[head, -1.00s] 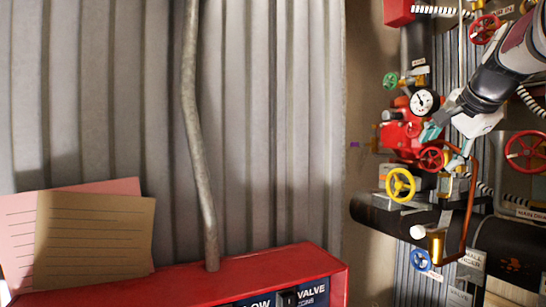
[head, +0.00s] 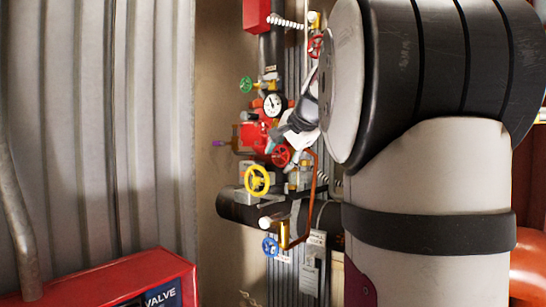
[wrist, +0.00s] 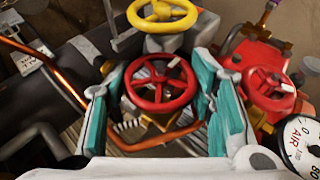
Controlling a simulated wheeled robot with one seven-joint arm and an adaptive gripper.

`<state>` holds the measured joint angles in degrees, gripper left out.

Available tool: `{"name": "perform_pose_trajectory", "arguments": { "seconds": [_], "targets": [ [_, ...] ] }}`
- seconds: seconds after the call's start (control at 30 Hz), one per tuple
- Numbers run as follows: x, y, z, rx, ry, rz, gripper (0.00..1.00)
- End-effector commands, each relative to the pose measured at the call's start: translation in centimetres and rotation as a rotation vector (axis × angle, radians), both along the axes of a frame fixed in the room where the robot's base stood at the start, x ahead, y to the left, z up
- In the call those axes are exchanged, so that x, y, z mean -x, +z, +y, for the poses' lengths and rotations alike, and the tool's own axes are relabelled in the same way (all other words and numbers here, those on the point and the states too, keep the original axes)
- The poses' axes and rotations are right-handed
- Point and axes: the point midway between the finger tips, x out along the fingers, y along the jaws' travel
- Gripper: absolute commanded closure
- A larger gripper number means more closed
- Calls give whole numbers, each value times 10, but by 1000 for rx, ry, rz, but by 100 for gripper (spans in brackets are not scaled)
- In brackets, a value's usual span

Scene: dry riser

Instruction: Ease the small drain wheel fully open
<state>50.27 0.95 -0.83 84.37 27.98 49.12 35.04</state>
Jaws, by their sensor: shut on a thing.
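A small red handwheel (wrist: 160,108) sits between the two teal-padded fingers of my gripper (wrist: 158,72) in the wrist view, one finger on each side of it. My gripper is shut on this wheel. The wheel's brass stem shows below it. In the head view the same red wheel (head: 281,156) shows on the pipework, with my gripper (head: 276,138) just above it, small and partly lost against the red valve body. No label on this wheel can be read.
A yellow wheel (wrist: 160,14) stands just beyond the held wheel. Another red wheel (wrist: 270,90) and a pressure gauge (wrist: 303,145) are at the right. A copper pipe (head: 306,205), a blue wheel (head: 270,246) and a green wheel (head: 246,84) are nearby. A red box (head: 110,282) stands lower left.

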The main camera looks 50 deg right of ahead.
Motion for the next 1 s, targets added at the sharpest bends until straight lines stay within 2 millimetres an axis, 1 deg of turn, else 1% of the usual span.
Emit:
{"name": "perform_pose_trajectory", "arguments": {
  "seconds": [0.17, 0.5, 0.87, 0.9, 1.0],
  "targets": [
    [0, 2, 1, 2, 8, 63, 78],
    [0, 1, 0, 19, 4, 258, 78],
    [-1, -1, 0, 20, 0, 275, 78],
    [-1, -1, 0, 21, 1, 274, 41],
    [-1, 0, 0, 21, 0, 274, 41]
  ]
}}
